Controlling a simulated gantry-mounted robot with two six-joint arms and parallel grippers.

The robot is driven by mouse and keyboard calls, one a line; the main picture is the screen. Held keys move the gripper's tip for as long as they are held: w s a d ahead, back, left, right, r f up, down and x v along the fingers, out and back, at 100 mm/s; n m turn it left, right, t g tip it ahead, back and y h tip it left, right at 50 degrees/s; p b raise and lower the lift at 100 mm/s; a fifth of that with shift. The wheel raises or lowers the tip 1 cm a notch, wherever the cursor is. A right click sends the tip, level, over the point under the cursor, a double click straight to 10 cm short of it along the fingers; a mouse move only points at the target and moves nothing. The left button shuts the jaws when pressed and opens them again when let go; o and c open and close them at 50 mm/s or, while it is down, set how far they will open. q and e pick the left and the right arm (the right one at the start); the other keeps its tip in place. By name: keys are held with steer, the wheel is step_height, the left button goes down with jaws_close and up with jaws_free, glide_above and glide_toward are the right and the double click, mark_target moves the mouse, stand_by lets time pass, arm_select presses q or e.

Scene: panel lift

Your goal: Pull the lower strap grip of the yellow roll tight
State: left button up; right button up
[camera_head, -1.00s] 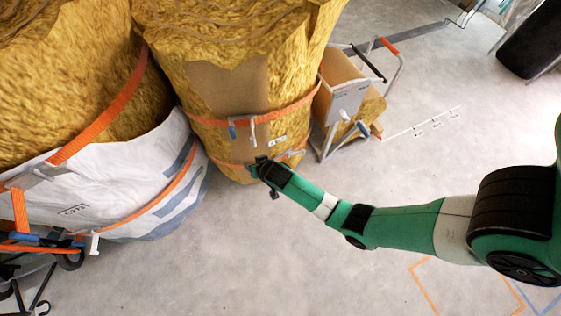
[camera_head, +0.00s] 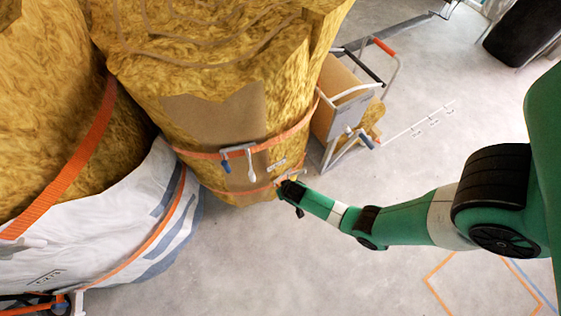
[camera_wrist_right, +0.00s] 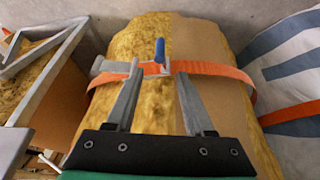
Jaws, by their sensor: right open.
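The yellow roll (camera_head: 285,85) stands upright with a brown patch (camera_head: 245,115) and two orange straps. Its upper strap (camera_head: 300,125) carries a blue grip (camera_head: 226,165) and a pale grip (camera_head: 251,162). Its lower strap (camera_head: 250,191) runs near the floor, with a grey buckle (camera_head: 291,174) close to my right gripper (camera_head: 282,183). In the right wrist view the right gripper (camera_wrist_right: 158,82) is open and empty, its fingers pointing at a strap (camera_wrist_right: 215,69) with a blue grip (camera_wrist_right: 160,50). The grip appears between and just beyond the fingertips; contact cannot be told. My left gripper is out of view.
A larger yellow roll in a white and blue wrap (camera_head: 140,225) stands close on the left. A cart (camera_head: 340,105) with a brown panel stands right of the roll. The grey floor (camera_head: 250,265) in front is clear.

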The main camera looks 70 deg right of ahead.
steer(key=b+x, duration=0.6)
steer(key=x, duration=0.3)
steer(key=shift+d+f+b, duration=0.1)
steer(key=shift+f+b, duration=0.05)
steer(key=shift+b, duration=0.15)
steer(key=shift+w+d+f, duration=0.2)
jaws_close()
stand_by(0.6)
